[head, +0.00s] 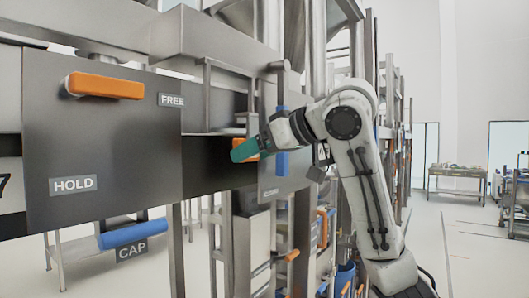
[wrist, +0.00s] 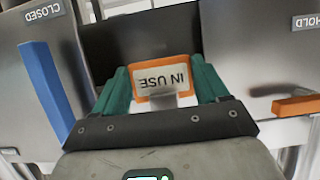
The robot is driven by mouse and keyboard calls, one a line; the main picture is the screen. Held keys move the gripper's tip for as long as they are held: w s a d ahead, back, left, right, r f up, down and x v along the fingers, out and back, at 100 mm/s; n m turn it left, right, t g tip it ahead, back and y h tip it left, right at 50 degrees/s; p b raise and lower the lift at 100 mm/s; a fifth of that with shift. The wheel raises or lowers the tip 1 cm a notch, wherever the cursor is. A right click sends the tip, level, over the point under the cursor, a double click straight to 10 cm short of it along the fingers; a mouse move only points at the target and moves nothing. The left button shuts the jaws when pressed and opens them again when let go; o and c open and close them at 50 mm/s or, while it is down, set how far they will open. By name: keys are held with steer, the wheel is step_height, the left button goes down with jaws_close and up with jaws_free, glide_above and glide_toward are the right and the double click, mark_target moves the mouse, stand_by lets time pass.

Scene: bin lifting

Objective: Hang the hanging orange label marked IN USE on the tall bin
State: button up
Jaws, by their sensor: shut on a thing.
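The orange label (wrist: 140,72) has a grey face reading IN USE, upside down in the wrist view. It sits between the two teal fingers of my gripper (wrist: 163,80), which are shut on its sides. In the head view my gripper (head: 243,150) is in front of a dark gap between grey panels, and a bit of the orange label (head: 239,144) shows behind a teal finger. A small grey piece overlaps the label's lower edge in the wrist view; I cannot tell whether it is a peg. I cannot make out the tall bin for certain.
A grey panel (head: 110,125) with an orange handle (head: 105,86) and HOLD and FREE plates stands left. A blue handle (wrist: 45,88) is on the CLOSED panel (wrist: 20,70). A blue CAP bar (head: 135,233) is low left. Open floor lies right, before a bench (head: 455,180).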

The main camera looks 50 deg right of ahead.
steer(key=shift+b+x, duration=0.35)
steer(key=shift+x, duration=2.1)
steer(key=shift+r, duration=0.15)
steer(key=o, duration=1)
steer(key=shift+c, duration=0.2)
steer(key=b+v, duration=0.3)
steer(key=v, duration=0.7)
steer(key=shift+s, duration=0.35)
